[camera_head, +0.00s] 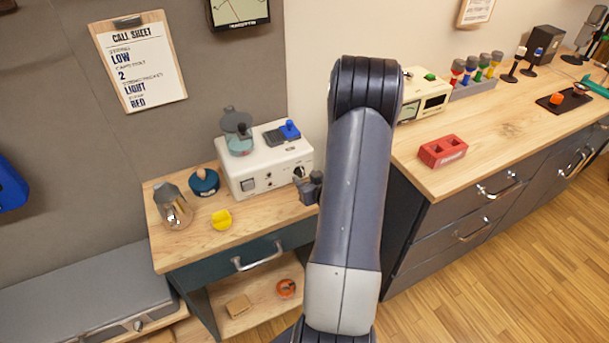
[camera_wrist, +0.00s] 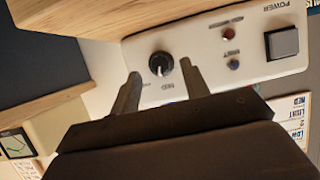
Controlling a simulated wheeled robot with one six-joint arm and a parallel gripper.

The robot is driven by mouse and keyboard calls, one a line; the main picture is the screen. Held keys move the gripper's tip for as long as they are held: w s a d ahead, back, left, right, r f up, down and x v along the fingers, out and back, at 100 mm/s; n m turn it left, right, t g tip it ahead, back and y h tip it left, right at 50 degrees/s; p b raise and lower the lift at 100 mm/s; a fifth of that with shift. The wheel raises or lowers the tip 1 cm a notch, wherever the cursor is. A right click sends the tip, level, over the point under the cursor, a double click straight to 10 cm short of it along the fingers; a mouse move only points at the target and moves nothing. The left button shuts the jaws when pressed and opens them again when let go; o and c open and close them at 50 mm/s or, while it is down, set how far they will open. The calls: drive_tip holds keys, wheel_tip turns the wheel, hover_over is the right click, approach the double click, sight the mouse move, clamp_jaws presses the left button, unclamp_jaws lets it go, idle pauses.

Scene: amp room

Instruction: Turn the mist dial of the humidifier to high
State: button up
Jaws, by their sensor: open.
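The humidifier (camera_head: 262,170) is a white box on the small wooden table, with a clear container and a blue part on top. Its dark round mist dial (camera_wrist: 160,63) shows on the front panel in the wrist view, which is upside down. A light mark on the dial seems to point towards the label MED. My gripper (camera_head: 311,186) is at the right end of the humidifier's front. In the wrist view my gripper (camera_wrist: 160,72) is open, with one finger on each side of the dial. I cannot tell whether they touch it.
The panel also carries a grey power switch (camera_wrist: 282,43) and a red button (camera_wrist: 228,33). A yellow piece (camera_head: 221,220), a blue round pot (camera_head: 204,182) and a glass jar (camera_head: 176,213) stand left on the table. The wooden counter (camera_head: 480,150) holds a red block (camera_head: 443,151).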

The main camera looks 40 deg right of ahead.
drive_tip(key=shift+x, duration=0.95)
drive_tip(key=shift+r, duration=0.1)
clamp_jaws()
drive_tip(key=shift+d+m, duration=0.1)
drive_tip(key=shift+m, duration=0.2)
drive_tip(key=shift+s+d+m+t+y+p, duration=0.15)
drive_tip(key=shift+m+t+y+p, duration=0.35)
drive_tip(key=shift+m+y, duration=0.55)
drive_tip(key=shift+d+m+t+y+p, duration=0.15)
drive_tip(key=shift+m+t+y+p, duration=0.4)
drive_tip(key=shift+m, duration=1.2)
drive_tip(key=shift+y, duration=0.3)
